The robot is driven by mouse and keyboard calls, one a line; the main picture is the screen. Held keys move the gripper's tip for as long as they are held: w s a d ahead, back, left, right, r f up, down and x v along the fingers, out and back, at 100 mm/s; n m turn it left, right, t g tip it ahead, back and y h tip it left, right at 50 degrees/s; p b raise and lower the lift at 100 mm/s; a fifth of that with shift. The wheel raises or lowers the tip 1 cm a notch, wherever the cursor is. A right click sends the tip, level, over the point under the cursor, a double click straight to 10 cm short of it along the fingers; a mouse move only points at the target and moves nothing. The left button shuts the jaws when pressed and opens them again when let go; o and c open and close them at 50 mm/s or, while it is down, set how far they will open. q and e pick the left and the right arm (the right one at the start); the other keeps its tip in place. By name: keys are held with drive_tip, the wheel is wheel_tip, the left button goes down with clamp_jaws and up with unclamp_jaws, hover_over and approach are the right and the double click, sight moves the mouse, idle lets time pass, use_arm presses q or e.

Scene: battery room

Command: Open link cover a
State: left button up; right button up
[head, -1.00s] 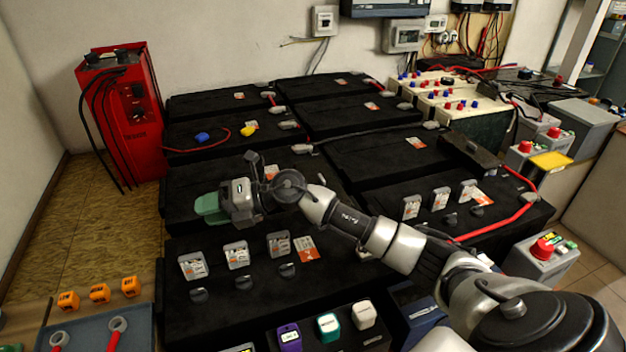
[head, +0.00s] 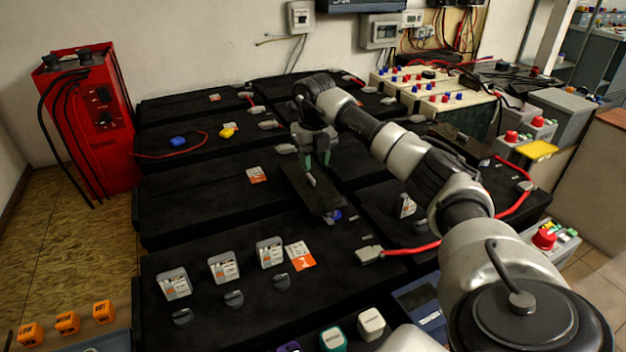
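A dark, flat link cover (head: 312,192) lies over the gap between two black batteries in the middle of the head view, with a small pale part on its top. A blue piece (head: 334,215) shows at its near end. A second dark cover (head: 462,143) lies farther right; I cannot read a letter on either one. My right gripper (head: 316,159) points down at the far end of the middle cover. Its green fingers stand apart with nothing visible between them. Whether they touch the cover is unclear. My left gripper is not in view.
A red charger (head: 95,125) stands at left. My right arm hides part of the right-hand batteries.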

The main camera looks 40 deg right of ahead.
sight(314, 180)
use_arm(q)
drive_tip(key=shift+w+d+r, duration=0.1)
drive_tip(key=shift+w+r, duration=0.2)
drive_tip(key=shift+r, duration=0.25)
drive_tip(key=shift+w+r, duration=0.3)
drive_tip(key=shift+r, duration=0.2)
use_arm(e)
wheel_tip(314, 180, down, 6)
drive_tip(key=shift+r, duration=0.15)
clamp_jaws()
